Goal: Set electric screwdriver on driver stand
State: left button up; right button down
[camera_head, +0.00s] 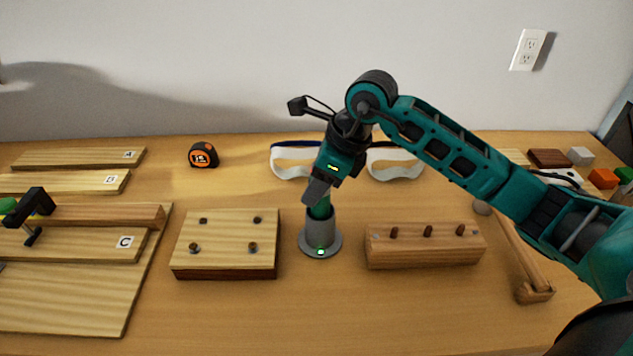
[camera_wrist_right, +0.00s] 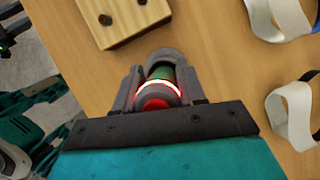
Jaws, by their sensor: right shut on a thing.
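The electric screwdriver shows as a short green body (camera_head: 320,209) under my right gripper (camera_head: 318,190). In the right wrist view its red end (camera_wrist_right: 155,104) with a glowing ring sits between the two fingers. My right gripper is shut on it from above. The driver stand (camera_head: 320,236) is a grey round cup on a wide base with a small light. The screwdriver stands roughly upright with its lower end at or inside the cup's mouth; the depth is hidden.
A wooden block with screws (camera_head: 225,245) stands left of the stand, and a block with dark pegs (camera_head: 425,246) stands right. White-strapped goggles (camera_head: 395,165) lie behind. A mallet (camera_head: 525,265) lies at right, a tape measure (camera_head: 203,154) at back left. The table front is clear.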

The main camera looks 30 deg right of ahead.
jog(key=shift+f, duration=0.1)
jog(key=c, duration=0.9)
grip_release()
jog(key=shift+c, duration=0.2)
jog(key=shift+p+v, duration=1.6)
jog(key=shift+v, duration=1.3)
jog(key=v, duration=0.5)
jog(key=shift+p, duration=0.4)
